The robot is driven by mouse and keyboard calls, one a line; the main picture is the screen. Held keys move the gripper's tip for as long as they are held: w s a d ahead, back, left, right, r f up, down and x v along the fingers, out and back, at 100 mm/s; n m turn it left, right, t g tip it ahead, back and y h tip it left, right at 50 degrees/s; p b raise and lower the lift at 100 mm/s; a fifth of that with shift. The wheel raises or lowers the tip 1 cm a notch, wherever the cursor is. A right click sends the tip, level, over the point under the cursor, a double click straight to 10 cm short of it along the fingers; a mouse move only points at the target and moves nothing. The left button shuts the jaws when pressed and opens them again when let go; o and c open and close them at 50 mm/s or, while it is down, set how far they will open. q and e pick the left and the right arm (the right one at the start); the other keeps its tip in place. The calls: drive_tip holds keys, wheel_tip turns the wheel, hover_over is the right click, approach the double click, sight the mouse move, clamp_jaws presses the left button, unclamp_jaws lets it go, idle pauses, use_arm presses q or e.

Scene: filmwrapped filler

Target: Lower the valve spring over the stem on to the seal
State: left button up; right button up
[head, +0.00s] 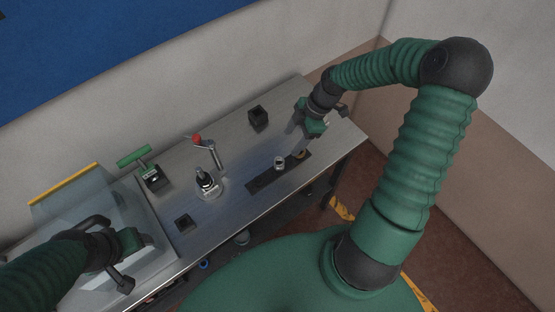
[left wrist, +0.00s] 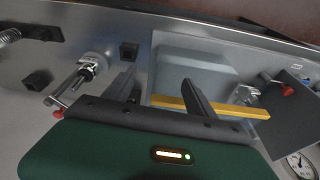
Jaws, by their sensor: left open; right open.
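The valve spring (head: 280,163) looks like a small silvery cylinder standing on a dark strip (head: 262,182). Its coils show at the left edge of the left wrist view (left wrist: 9,37). The valve stem (head: 205,178) stands upright in a fixture on the bench, left of the strip. It also shows in the left wrist view (left wrist: 87,67). The seal cannot be made out. My right gripper (head: 298,142) is open, pointing down just above and right of the spring, apart from it. My left gripper (head: 130,262) is open and empty over the bench's left end; its fingers show in the left wrist view (left wrist: 160,86).
A lever with a red knob (head: 197,139) stands behind the stem. A green T-handled tool (head: 134,157), a black block (head: 258,116) and a dark square holder (head: 184,222) are on the bench. A clear guard with a yellow edge (head: 65,183) stands at the left.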

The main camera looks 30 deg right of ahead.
hover_over(279, 161)
drive_tip(key=d, duration=0.1)
drive_tip(key=f, duration=0.7)
drive_tip(key=shift+s+f+p, duration=0.3)
drive_tip(key=shift+s+p, duration=0.05)
drive_tip(key=shift+p, duration=0.05)
drive_tip(key=shift+a+f, duration=0.1)
drive_tip(key=shift+f, duration=0.2)
drive_tip(key=p+x, duration=0.1)
drive_tip(key=x, duration=0.1)
drive_tip(key=s+p+x, duration=0.1)
drive_tip(key=x, duration=0.1)
drive_tip(key=shift+f, duration=0.35)
drive_tip(key=shift+w+f, duration=0.15)
drive_tip(key=c, duration=1.1)
use_arm(q)
drive_tip(key=r, duration=0.3)
drive_tip(key=shift+w, duration=0.25)
use_arm(e)
clamp_jaws()
